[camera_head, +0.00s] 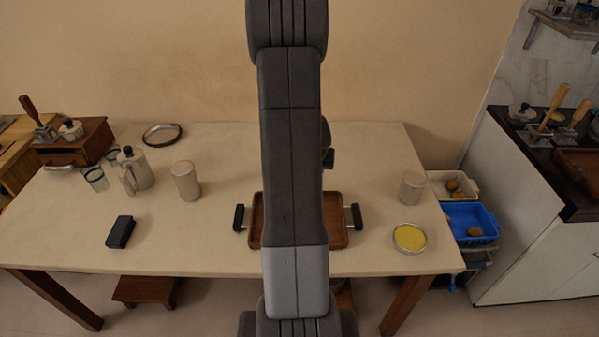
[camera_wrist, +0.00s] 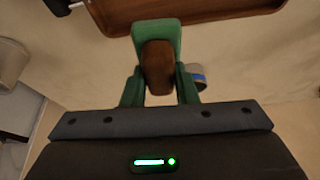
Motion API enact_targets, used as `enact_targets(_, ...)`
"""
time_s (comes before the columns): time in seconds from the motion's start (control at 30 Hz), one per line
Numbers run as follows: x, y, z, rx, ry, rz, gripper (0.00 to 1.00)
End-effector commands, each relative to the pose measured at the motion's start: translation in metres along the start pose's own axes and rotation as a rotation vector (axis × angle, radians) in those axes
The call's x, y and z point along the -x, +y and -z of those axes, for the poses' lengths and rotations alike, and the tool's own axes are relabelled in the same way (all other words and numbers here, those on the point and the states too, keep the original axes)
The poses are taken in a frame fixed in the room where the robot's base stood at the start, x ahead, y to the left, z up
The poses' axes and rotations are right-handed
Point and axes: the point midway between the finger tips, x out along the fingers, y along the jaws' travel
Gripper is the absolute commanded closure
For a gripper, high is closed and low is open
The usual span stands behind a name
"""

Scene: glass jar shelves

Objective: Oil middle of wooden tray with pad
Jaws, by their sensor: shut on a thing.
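The wooden tray (camera_head: 336,236) lies on the table, its middle hidden behind my arm in the head view; dark handles show at both ends. Its brown rim and floor also show at the top of the wrist view (camera_wrist: 215,20). My gripper (camera_wrist: 159,84) is shut on the pad (camera_wrist: 157,32), which looks like a green piece with a brown rounded part between the fingers. The pad is beside the tray in the wrist picture, not over its middle; its height above the table cannot be told. The head view hides the gripper and pad behind my arm.
A small cup with a blue band (camera_wrist: 196,74) is close behind the pad. Canisters (camera_head: 186,181) (camera_head: 412,187), a moka pot (camera_head: 134,170), a black case (camera_head: 120,232) and a yellow-filled round dish (camera_head: 410,238) stand on the table. Bare tabletop lies left of the tray.

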Motion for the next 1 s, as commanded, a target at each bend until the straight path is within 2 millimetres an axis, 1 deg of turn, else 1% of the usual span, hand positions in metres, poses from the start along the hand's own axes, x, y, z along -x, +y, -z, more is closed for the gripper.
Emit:
enact_targets(0.03, -0.004, 0.022, -0.003, -0.042, 0.002, -0.017, 1.00)
enact_targets(0.07, -0.004, 0.035, -0.004, -0.065, 0.002, -0.026, 1.00)
enact_targets(0.1, -0.004, 0.052, -0.007, -0.097, 0.003, -0.040, 1.00)
enact_targets(0.17, -0.004, 0.077, -0.012, -0.145, 0.003, -0.060, 1.00)
enact_targets(0.2, -0.003, 0.094, -0.016, -0.176, 0.003, -0.073, 1.00)
enact_targets(0.27, -0.002, 0.119, -0.023, -0.224, 0.003, -0.093, 1.00)
enact_targets(0.3, -0.001, 0.135, -0.028, -0.256, 0.003, -0.106, 1.00)
enact_targets(0.37, 0.001, 0.158, -0.037, -0.303, 0.002, -0.125, 1.00)
enact_targets(0.4, 0.003, 0.174, -0.043, -0.335, 0.003, -0.138, 1.00)
enact_targets(0.47, 0.006, 0.197, -0.053, -0.383, 0.003, -0.158, 1.00)
enact_targets(0.5, 0.008, 0.211, -0.061, -0.414, 0.003, -0.171, 1.00)
enact_targets(0.6, 0.013, 0.244, -0.080, -0.486, 0.002, -0.201, 1.00)
enact_targets(0.7, 0.019, 0.270, -0.097, -0.547, 0.003, -0.226, 1.00)
enact_targets(0.8, 0.024, 0.289, -0.111, -0.592, 0.003, -0.244, 1.00)
enact_targets(0.9, 0.027, 0.300, -0.120, -0.620, 0.002, -0.256, 1.00)
enact_targets(1.0, 0.029, 0.305, -0.124, -0.633, 0.002, -0.262, 1.00)
